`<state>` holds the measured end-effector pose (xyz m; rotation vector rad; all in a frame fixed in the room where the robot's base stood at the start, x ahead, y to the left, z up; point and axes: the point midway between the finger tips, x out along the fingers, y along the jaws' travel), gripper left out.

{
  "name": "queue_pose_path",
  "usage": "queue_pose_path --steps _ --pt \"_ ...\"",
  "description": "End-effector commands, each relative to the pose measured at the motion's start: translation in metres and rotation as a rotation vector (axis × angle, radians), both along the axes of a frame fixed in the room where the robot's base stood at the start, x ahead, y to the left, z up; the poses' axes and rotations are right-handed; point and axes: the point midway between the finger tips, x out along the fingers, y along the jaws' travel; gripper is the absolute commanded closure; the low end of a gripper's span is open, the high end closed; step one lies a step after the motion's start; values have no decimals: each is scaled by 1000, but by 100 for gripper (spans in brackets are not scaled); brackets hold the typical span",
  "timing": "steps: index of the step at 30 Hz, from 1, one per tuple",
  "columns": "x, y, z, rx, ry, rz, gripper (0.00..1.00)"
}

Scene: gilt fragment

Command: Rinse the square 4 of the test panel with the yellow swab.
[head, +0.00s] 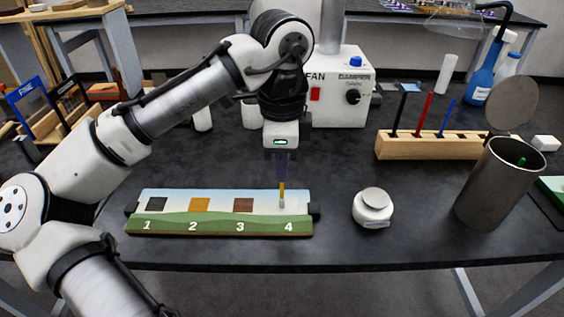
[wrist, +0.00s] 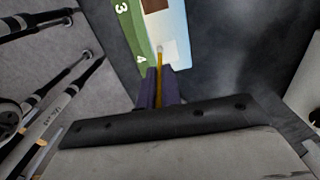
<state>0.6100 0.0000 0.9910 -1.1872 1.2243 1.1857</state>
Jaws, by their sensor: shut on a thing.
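The test panel (head: 170,223) lies near the front edge of the bench, with squares numbered 1 to 4. Squares 1 to 3 are dark, orange-brown and brown. Square 4 (wrist: 169,50) looks pale, close to white. My gripper (head: 282,178) is above the panel's right end, pointing down, shut on the yellow swab (head: 282,190). The swab points down with its whitish tip at square 4; it seems to touch or nearly touch it. The swab also shows between the purple fingers in the wrist view (wrist: 160,68). The fingers hide its upper part.
A white lidded jar (head: 372,210) stands right of the panel. A wooden rack (head: 430,147) holds black, red and blue swabs. A metal cylinder (head: 490,190) with its round lid raised stands at the right. A white fan box (head: 342,95) is behind my gripper.

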Motion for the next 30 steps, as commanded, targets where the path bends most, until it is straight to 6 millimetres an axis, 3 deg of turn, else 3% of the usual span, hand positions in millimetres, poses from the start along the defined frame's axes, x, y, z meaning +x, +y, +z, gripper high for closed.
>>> queue_pose_path --steps 30 --pt "0 0 -8 1 0 0 100"
